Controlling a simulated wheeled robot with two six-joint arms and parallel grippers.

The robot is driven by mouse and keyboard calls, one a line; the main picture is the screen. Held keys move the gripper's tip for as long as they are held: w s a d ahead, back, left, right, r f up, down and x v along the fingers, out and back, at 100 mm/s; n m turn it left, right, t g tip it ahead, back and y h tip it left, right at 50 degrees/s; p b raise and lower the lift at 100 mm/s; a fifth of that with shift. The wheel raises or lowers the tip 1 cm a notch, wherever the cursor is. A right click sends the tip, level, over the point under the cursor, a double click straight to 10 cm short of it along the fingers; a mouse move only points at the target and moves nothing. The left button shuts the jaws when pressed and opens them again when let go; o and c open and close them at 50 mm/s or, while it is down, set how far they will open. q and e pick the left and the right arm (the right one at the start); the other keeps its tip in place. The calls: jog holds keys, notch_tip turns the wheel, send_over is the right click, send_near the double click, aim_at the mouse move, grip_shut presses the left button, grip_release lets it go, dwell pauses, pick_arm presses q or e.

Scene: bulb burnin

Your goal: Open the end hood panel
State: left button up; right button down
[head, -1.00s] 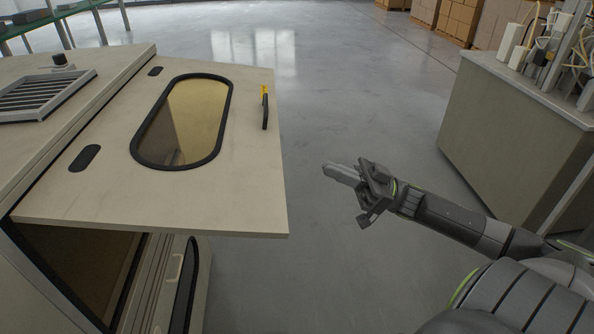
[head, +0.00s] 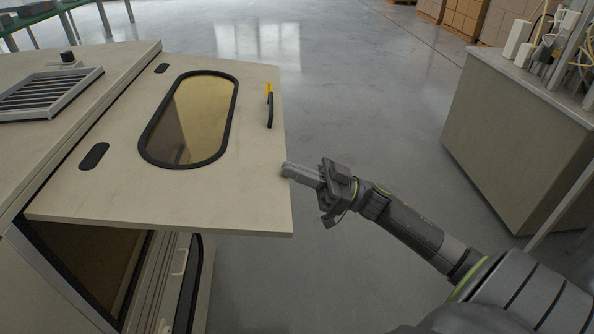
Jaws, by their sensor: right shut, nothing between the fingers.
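The end hood panel (head: 240,195) is a cream flap with an oval amber window (head: 190,120). It stands swung out from the machine at the left, roughly level, with the dark interior showing below its near edge. A black handle with a yellow end (head: 270,108) sits near its right edge. My right gripper (head: 288,171) is shut and empty, with its fingertips at the panel's right edge below the handle. I cannot tell whether they touch. My left gripper is not in view.
The machine's top with a vent grille (head: 50,95) and a black knob fills the left. A cream cabinet (head: 515,135) with equipment on top stands at the right. Cardboard boxes (head: 470,20) are at the back. The grey floor (head: 370,100) between is clear.

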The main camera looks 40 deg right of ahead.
notch_tip(320, 180, down, 7)
jog(key=a+t+y+b, duration=0.1)
jog(key=b, duration=0.6)
jog(key=shift+w+a+r, duration=0.15)
jog(key=shift+w+r, duration=0.05)
jog(key=shift+w, duration=0.25)
jog(key=shift+r, duration=0.1)
